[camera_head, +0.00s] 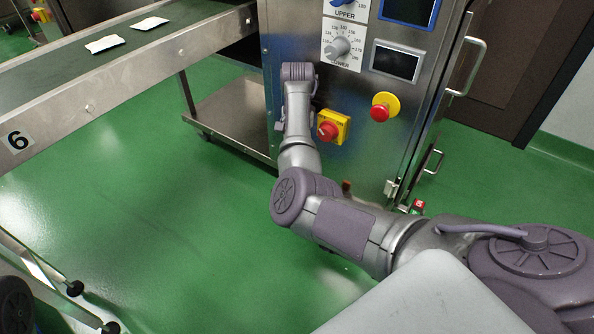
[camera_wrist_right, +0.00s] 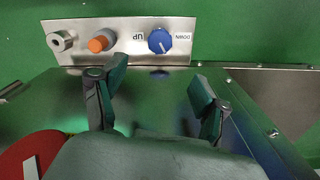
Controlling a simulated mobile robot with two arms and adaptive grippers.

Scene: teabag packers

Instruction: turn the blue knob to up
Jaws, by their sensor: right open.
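The blue knob (camera_wrist_right: 159,41) sits on a small metal panel (camera_wrist_right: 75,27) in the right wrist view. The labels UP and DOWN appear upside down on either side of it, UP at left and DOWN at right. Its white mark seems to slant toward the lower right, away from UP. My right gripper (camera_wrist_right: 150,88) is open and empty, its two fingers apart below the knob and not touching it. In the head view my right arm reaches to the cabinet, and the fingers are hidden there. My left gripper is not in view.
An orange knob (camera_wrist_right: 98,44) and a metal fitting (camera_wrist_right: 62,41) sit left of the blue knob. The steel cabinet (camera_head: 290,30) carries a blue UPPER dial (camera_head: 360,6), a grey LOWER dial (camera_head: 338,48), a red switch (camera_head: 328,131) and a red button (camera_head: 380,113). A conveyor (camera_head: 60,80) stands left.

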